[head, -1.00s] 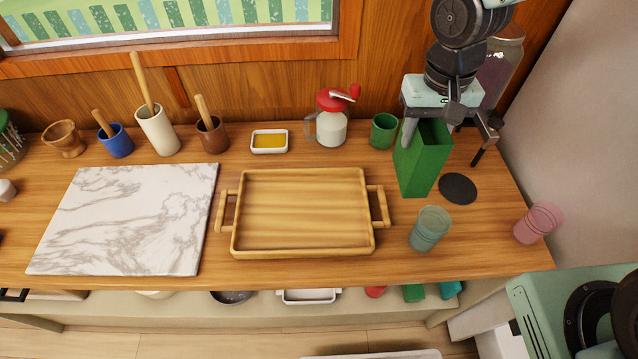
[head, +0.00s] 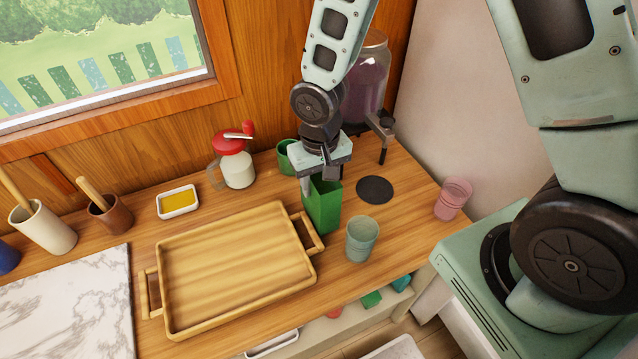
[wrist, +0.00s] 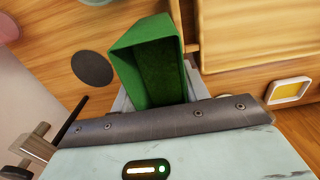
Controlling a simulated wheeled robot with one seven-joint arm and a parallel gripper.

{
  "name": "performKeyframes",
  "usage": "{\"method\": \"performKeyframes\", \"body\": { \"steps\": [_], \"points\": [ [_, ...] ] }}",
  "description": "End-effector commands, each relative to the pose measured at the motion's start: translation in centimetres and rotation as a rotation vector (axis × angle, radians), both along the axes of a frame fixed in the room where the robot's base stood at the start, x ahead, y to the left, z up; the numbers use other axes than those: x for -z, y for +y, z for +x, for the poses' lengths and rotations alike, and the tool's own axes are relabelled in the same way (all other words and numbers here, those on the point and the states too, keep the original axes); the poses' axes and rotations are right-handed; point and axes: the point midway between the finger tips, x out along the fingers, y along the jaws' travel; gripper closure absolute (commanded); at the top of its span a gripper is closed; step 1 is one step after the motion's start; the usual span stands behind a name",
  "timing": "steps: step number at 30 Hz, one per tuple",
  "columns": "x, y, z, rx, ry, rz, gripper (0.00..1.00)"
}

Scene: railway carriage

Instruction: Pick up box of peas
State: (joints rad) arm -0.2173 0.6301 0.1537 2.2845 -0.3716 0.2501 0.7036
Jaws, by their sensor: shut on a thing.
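The box of peas is a tall green open-topped box (head: 324,212), upright at the counter's right part, between the wooden tray and the round black disc. In the wrist view, the box (wrist: 135,75) shows its open top with a dark green inside. My gripper (head: 322,181) comes down from above and is shut on the box's upper part. The gripper body covers part of the rim. The box's base appears at the counter surface; I cannot tell whether it is lifted.
A wooden tray (head: 167,323) lies left of the box, close by. A blue-green cup (head: 361,240) stands in front right, a black disc (head: 375,190) to the right, a green mug (head: 286,158) behind. A pink cup (head: 453,198) and a glass dispenser (head: 365,85) are farther right and back.

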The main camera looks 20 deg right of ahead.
Motion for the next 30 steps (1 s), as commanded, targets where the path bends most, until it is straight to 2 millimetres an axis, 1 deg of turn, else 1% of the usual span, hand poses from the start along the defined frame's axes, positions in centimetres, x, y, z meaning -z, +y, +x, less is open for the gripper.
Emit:
{"method": "performKeyframes", "body": {
  "steps": [1,4,13,16,17,18,19,27,30],
  "points": [
    [0.6,0.0,0.0,-0.003,0.002,-0.001,0.88],
    [1.4,0.0,0.0,-0.001,-0.001,0.000,0.88],
    [1.7,0.0,0.1,0.000,-0.002,0.001,0.88],
    [2.0,0.0,0.1,0.000,-0.002,0.001,0.88],
    [2.1,0.0,0.0,0.000,-0.001,0.000,0.52],
    [1.9,0.0,0.0,0.000,-0.001,0.000,0.41],
    [1.9,0.0,0.0,-0.001,-0.001,0.000,0.33],
    [1.9,0.0,0.0,-0.001,-0.001,0.000,0.33],
    [1.4,0.0,0.0,-0.001,-0.002,0.001,0.33]
  ]
}}
